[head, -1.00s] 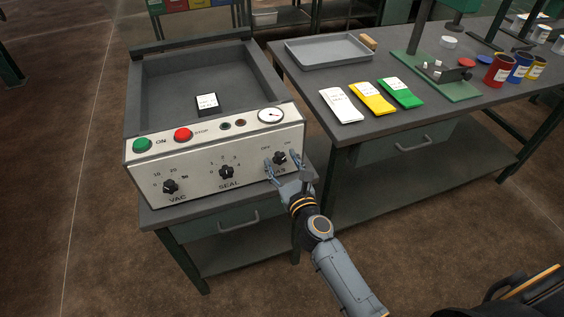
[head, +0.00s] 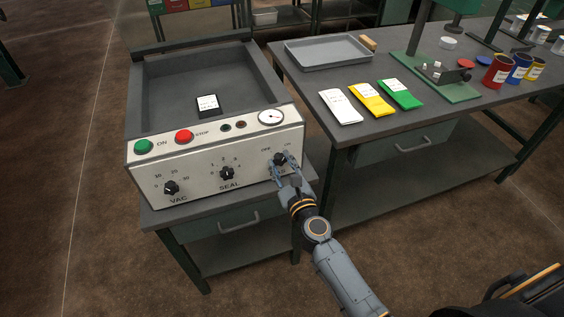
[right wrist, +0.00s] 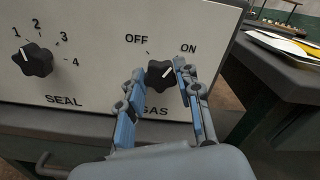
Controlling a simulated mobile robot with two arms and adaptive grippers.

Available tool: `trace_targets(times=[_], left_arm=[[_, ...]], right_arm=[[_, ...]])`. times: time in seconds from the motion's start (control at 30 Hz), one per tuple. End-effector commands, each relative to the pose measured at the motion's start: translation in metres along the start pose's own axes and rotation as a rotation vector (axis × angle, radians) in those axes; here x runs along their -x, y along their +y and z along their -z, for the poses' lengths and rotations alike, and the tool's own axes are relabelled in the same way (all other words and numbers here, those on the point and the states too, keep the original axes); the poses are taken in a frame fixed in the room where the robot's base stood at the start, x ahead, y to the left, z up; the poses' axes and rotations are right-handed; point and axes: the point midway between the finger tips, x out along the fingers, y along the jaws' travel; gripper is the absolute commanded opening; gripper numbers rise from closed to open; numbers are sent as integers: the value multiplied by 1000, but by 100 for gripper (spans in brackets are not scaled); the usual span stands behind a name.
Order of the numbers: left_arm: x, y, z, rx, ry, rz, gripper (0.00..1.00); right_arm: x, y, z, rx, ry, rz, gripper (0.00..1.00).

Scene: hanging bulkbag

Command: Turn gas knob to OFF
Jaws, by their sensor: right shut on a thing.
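The black gas knob (head: 279,158) is at the right end of the machine's white front panel. In the right wrist view the gas knob (right wrist: 159,77) sits under the OFF and ON labels, and its white mark points up and right, toward ON. My right gripper (head: 282,164) is at the panel, with its fingers on either side of the knob. In the right wrist view the gripper (right wrist: 160,72) is shut on the knob, and its fingers partly cover the GAS label. My left gripper is not in view.
The SEAL knob (head: 227,173) and VAC knob (head: 171,188) are left of the gas knob. A green ON button (head: 144,146), a red STOP button (head: 184,136) and a gauge (head: 271,117) are above. A workbench (head: 300,90) with packets and cans stands at right.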

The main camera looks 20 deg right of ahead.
Motion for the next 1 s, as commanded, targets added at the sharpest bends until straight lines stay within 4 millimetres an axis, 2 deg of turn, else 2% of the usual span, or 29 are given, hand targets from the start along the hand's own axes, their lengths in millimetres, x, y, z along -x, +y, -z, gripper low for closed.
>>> trace_targets(times=[1.0], left_arm=[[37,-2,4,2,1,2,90]], right_arm=[[0,0,-1,960,0,-2,2]])
